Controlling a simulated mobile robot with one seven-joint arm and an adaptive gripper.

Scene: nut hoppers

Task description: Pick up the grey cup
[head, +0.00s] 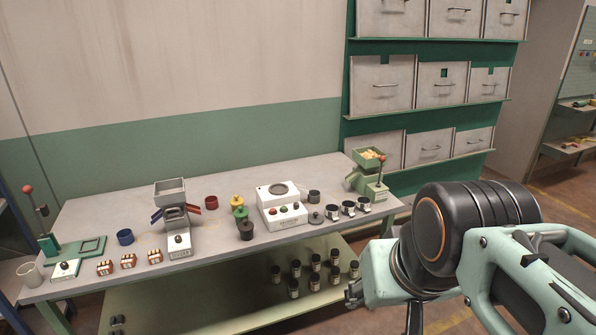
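My arm fills the lower right of the head view, in front of the bench's right end and well apart from the dark grey cup.
A grey lid (316,218) lies before the grey cup.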

